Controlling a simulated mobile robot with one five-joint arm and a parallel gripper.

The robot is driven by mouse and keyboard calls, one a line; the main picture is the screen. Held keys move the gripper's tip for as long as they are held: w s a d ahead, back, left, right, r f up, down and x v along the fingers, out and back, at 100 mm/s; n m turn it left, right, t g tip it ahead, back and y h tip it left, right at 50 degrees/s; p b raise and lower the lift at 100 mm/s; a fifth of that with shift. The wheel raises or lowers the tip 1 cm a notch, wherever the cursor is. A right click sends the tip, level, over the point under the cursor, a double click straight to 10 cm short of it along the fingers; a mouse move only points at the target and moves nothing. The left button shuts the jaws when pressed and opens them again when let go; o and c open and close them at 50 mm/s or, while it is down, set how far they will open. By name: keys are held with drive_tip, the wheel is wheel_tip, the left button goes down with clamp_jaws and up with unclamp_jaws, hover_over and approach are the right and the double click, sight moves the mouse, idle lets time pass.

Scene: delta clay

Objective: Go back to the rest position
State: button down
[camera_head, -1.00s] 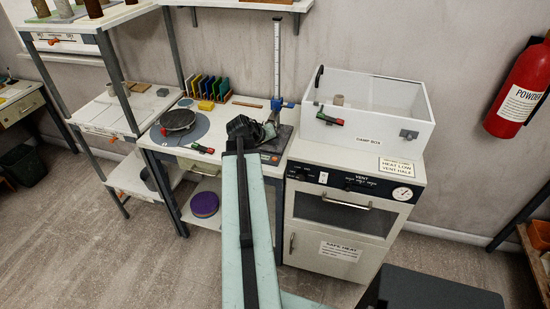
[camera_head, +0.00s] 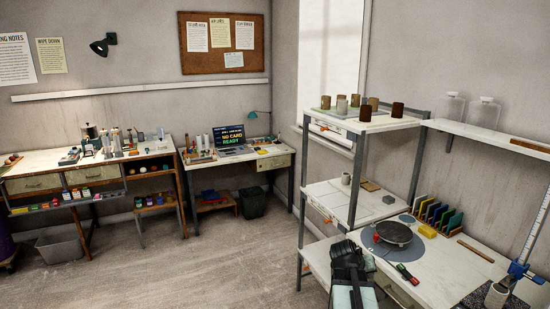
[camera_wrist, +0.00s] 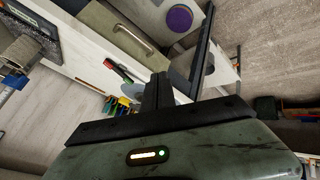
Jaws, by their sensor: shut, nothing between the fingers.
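My gripper (camera_head: 347,262) shows at the bottom of the head view, at the end of my pale green arm. It appears in front of the left end of the wheel bench (camera_head: 470,262), and nothing is seen held in it. In the wrist view its black fingers (camera_wrist: 180,88) reach up from the pale green wrist housing. The fingertips are hard to make out in the head view.
A round turntable (camera_head: 394,233) and a red-and-green tool (camera_head: 408,273) lie on the bench near my gripper. A shelf rack (camera_head: 358,190) stands just behind. Desks (camera_head: 90,175) line the far wall. The floor (camera_head: 210,265) at left is clear.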

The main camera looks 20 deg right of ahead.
drive_tip(key=w+a+f+n+y, duration=0.1)
drive_tip(key=w+a, duration=0.1)
drive_tip(key=a, duration=0.8)
drive_tip(key=w+a+f+n+y, duration=0.2)
drive_tip(key=a, duration=0.8)
drive_tip(key=w+a+f+n+y, duration=0.1)
drive_tip(key=w+a, duration=0.2)
drive_tip(key=a, duration=0.7)
drive_tip(key=s+a+f+n+g+y, duration=0.1)
drive_tip(key=s+a+g+y, duration=0.1)
drive_tip(key=s+a, duration=0.5)
drive_tip(key=a+y, duration=0.1)
drive_tip(key=a, duration=0.3)
drive_tip(key=shift+s+a+f+n+g+y, duration=0.15)
drive_tip(key=shift+s+f+n+g+y, duration=0.15)
drive_tip(key=shift+s+n, duration=0.1)
